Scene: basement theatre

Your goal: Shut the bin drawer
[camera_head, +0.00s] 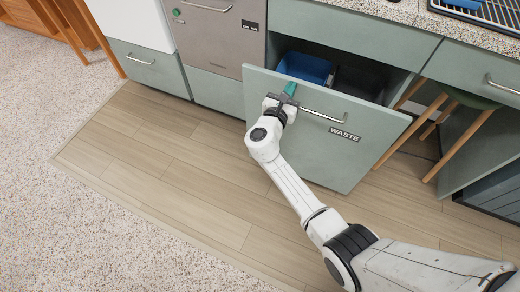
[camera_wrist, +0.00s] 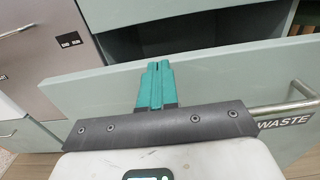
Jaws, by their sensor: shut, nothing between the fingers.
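The bin drawer (camera_head: 362,155) is a pale green front with a "WASTE" label and a metal bar handle (camera_head: 322,115). It stands pulled out from the cabinet, with a blue bin (camera_head: 305,67) and a dark bin behind it. My gripper (camera_head: 290,88) is shut and empty, at the upper left part of the drawer front, left of the handle. In the wrist view its teal fingers (camera_wrist: 157,68) overlap the top edge of the front (camera_wrist: 215,82). I cannot tell whether they touch it.
A stool (camera_head: 462,98) with wooden legs stands right of the drawer under the counter (camera_head: 385,8). A grey appliance (camera_head: 222,35) and closed drawers are to the left. The wood floor (camera_head: 180,175) in front is clear.

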